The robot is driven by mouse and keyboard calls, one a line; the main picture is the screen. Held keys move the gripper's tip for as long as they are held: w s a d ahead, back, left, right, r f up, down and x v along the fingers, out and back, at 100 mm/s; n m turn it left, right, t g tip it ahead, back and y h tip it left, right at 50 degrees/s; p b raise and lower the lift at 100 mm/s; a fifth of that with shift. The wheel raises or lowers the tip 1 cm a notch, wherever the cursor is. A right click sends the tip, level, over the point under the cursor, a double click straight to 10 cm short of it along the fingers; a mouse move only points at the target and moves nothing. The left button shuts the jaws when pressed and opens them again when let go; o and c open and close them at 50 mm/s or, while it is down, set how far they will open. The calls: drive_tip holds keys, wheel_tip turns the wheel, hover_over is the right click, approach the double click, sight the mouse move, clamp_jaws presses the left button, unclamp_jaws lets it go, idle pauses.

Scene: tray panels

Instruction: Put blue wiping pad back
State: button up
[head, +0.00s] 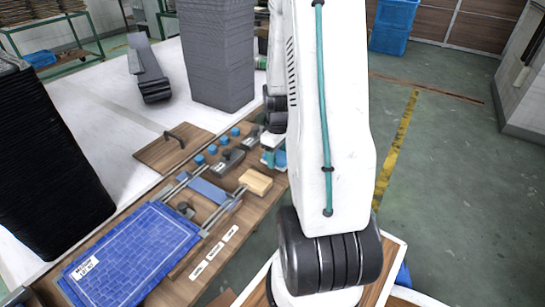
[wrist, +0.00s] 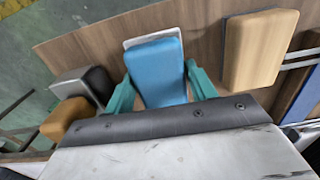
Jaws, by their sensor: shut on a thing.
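The blue wiping pad (wrist: 156,62) sits between the two teal fingers of my gripper (wrist: 160,88) in the wrist view. The fingers are shut on its sides. A pale grey rim shows along the pad's far edge; I cannot tell if it is a backing or a holder. In the head view the pad (head: 279,159) is a small blue patch at the right edge of the wooden panel (head: 172,252), partly hidden by my arm. Whether the pad touches the panel is unclear.
A tan wooden block (wrist: 262,48) lies close to the right of the pad. A grey and black piece (wrist: 85,88) and an orange-brown block (wrist: 68,119) are at the left. In the head view, a blue gridded tray (head: 133,252) and a tall dark stack (head: 48,150) stand left.

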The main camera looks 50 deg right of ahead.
drive_tip(key=shift+w+a+f, duration=0.3)
drive_tip(key=shift+a+f, duration=0.25)
drive_tip(key=shift+f, duration=0.15)
drive_tip(key=o, duration=1)
drive_tip(key=shift+f, duration=0.1)
drive_tip(key=shift+c, duration=0.2)
wheel_tip(320, 180, up, 12)
drive_tip(key=shift+f, duration=0.1)
drive_tip(key=a+r, duration=0.7)
drive_tip(key=a, duration=0.2)
drive_tip(key=s+a+r, duration=0.5)
drive_tip(key=s+a, duration=0.1)
drive_tip(key=a, duration=0.4)
drive_tip(key=s+a+r+t, duration=0.1)
drive_tip(key=s+a+r, duration=0.3)
drive_tip(key=s+a, duration=0.3)
drive_tip(key=a, duration=0.3)
drive_tip(key=shift+r+m, duration=0.4)
